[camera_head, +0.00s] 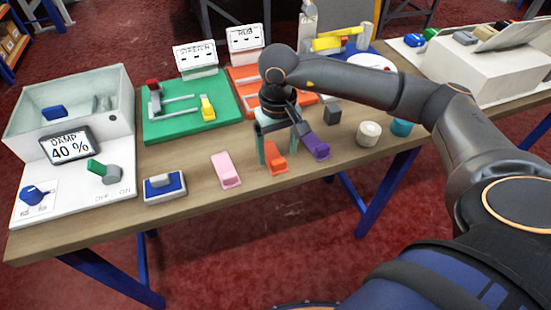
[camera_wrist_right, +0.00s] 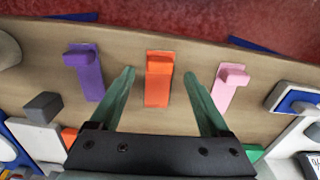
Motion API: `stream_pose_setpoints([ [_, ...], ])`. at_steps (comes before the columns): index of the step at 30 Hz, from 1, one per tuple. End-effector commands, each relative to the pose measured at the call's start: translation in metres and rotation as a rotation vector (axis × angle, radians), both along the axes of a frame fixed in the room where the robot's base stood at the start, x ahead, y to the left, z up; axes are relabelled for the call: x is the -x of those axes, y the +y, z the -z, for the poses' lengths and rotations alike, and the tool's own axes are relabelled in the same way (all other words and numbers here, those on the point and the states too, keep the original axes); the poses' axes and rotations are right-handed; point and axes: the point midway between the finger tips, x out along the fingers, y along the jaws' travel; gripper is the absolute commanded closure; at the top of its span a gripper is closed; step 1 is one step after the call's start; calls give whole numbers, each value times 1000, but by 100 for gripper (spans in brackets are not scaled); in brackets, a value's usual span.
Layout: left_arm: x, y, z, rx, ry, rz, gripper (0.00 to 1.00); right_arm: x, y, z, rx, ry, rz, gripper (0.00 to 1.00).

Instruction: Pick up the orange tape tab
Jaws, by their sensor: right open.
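The orange tape tab (camera_head: 275,165) lies near the front edge of the wooden table, between a pink tab (camera_head: 226,170) and a purple tab (camera_head: 316,147). In the right wrist view the orange tab (camera_wrist_right: 158,88) shows between the fingers, with its raised block toward the table edge. My right gripper (camera_head: 279,153) points down over it, open and empty. The wrist view shows its two teal fingers (camera_wrist_right: 160,76) apart, one toward each side of the orange tab, with wood visible on both sides. Whether the fingertips reach tab height is unclear. My left gripper is out of view.
The purple tab (camera_wrist_right: 84,72) and pink tab (camera_wrist_right: 228,88) flank the fingers closely. A dark grey cube (camera_head: 332,114), a cream roll (camera_head: 368,133) and a teal item (camera_head: 401,127) stand to the right. A green board (camera_head: 180,125) and a blue-white block (camera_head: 165,188) are to the left.

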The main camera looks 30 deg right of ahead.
Motion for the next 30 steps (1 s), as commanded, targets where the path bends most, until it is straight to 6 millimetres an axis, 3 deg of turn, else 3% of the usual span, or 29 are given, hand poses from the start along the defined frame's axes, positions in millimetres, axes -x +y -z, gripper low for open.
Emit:
stream_pose_setpoints([
  [6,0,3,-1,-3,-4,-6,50,1,-1,24,-1,0,-1,20],
  [13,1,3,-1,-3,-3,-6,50,0,-1,25,-1,-2,-1,20],
  [30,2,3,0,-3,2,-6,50,0,0,25,-2,-1,-1,83],
])
